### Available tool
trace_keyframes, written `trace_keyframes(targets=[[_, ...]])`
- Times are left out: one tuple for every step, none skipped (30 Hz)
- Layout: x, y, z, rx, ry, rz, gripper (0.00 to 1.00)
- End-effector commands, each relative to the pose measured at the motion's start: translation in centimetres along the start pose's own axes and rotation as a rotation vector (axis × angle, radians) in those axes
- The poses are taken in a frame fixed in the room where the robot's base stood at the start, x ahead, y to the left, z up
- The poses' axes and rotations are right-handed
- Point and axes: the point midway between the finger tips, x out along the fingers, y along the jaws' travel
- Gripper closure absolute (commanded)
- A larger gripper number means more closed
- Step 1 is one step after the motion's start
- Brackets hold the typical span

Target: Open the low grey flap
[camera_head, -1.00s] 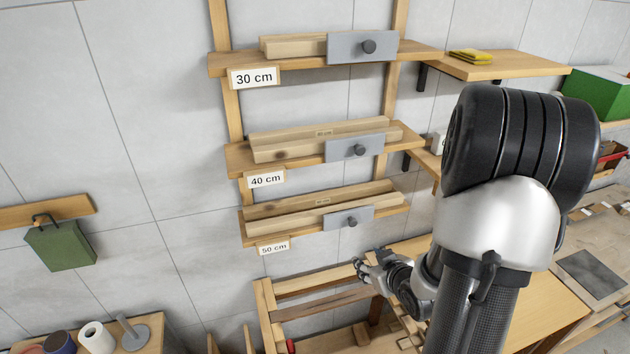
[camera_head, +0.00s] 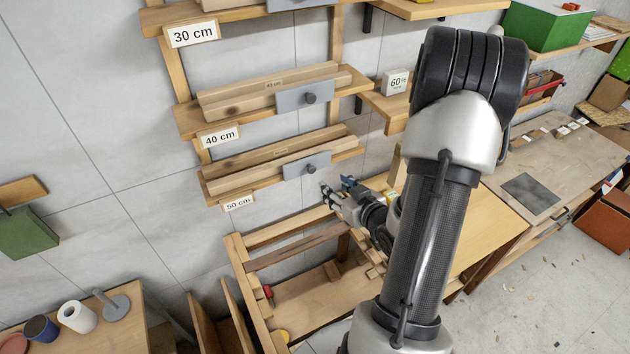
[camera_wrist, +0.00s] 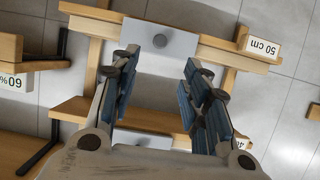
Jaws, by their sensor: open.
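The low grey flap (camera_head: 307,167) is a flat grey plate with a dark round knob (camera_head: 311,168), on the front of the 50 cm shelf (camera_head: 222,190). It looks closed, upright across the front of the wood pieces there. In the wrist view the flap (camera_wrist: 185,42) and its knob (camera_wrist: 159,41) lie beyond the fingertips, at the upper middle. My gripper (camera_head: 335,190) is just below and right of the flap in the head view. In the wrist view my gripper (camera_wrist: 160,60) is open, with nothing between its blue-padded fingers and apart from the knob.
A similar grey flap (camera_head: 305,97) is on the 40 cm shelf above. A wooden rack (camera_head: 245,275) stands below, and side shelves (camera_head: 385,108) are to the right. A workbench (camera_head: 560,165) is farther right.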

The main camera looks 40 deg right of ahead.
Motion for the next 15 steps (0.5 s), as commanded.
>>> trace_keyframes(targets=[[1.2, -0.3, -0.2, -0.001, -0.003, -0.009, 0.57], [1.9, -0.3, -0.2, -0.001, -0.002, -0.008, 0.57], [2.8, -0.3, -0.3, 0.0, -0.002, -0.007, 0.57], [3.4, -0.3, -0.3, 0.0, -0.002, -0.007, 0.57], [4.1, -0.3, -0.3, 0.0, -0.001, -0.008, 0.57], [5.0, -0.3, -0.3, 0.0, -0.001, -0.007, 0.57], [5.6, -0.3, -0.3, 0.0, -0.001, -0.007, 0.57], [6.3, -0.2, -0.3, -0.001, 0.0, -0.006, 0.57], [7.2, -0.3, -0.3, -0.001, -0.001, -0.007, 0.57], [7.8, -0.3, -0.3, -0.001, -0.001, -0.006, 0.57], [8.4, -0.2, -0.3, -0.001, -0.001, -0.005, 0.57], [9.2, -0.2, -0.3, -0.001, -0.001, -0.005, 0.57], [9.7, -0.2, -0.3, 0.0, -0.001, -0.005, 0.57], [10.2, -0.2, -0.3, 0.0, -0.001, -0.005, 0.57], [10.9, -0.3, -0.3, 0.001, -0.001, -0.005, 0.57]])
